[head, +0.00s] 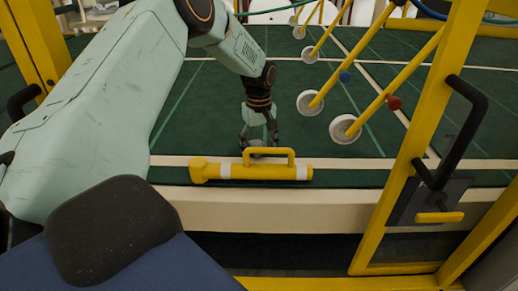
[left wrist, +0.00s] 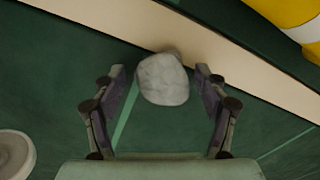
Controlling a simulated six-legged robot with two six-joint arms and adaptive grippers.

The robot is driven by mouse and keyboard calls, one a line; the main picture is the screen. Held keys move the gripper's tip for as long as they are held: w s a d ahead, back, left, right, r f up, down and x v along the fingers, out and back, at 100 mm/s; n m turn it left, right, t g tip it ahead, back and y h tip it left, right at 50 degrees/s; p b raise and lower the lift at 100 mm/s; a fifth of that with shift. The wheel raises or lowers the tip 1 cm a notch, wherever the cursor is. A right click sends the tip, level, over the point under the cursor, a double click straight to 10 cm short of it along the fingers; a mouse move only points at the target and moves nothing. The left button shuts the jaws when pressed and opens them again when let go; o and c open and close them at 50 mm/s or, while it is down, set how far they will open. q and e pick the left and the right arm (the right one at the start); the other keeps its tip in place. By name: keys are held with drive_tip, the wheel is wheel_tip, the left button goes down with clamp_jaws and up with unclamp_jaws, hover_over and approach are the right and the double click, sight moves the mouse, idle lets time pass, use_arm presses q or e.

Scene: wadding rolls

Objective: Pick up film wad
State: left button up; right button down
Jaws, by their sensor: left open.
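The film wad (left wrist: 163,80) is a crumpled, pale grey lump on the dark green surface, beside a cream strip, in the left wrist view. My left gripper (head: 258,138) reaches down over the green surface in the head view, just behind the yellow tool. Its fingers are open. In the left wrist view, the wad shows in the gap between the two fingertips, with space on both sides. In the head view the wad is mostly hidden by the fingers and the yellow tool's handle. My right gripper is not in view.
A yellow handled tool (head: 240,172) with white bands lies on the near edge, close in front of my gripper. Yellow rods with white discs (head: 345,128) stand to the right. A yellow frame (head: 420,130) with a black handle rises at the right. Green surface behind the gripper is clear.

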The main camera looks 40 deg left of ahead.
use_arm(q)
drive_tip(key=shift+w, duration=0.1)
drive_tip(key=shift+s+r, duration=0.25)
drive_tip(key=shift+s, duration=0.15)
drive_tip(key=c, duration=0.5)
drive_tip(key=shift+w+f, duration=0.2)
drive_tip(key=shift+w, duration=0.1)
drive_tip(key=c, duration=0.4)
drive_tip(key=shift+s, duration=0.1)
drive_tip(key=shift+c, duration=0.6)
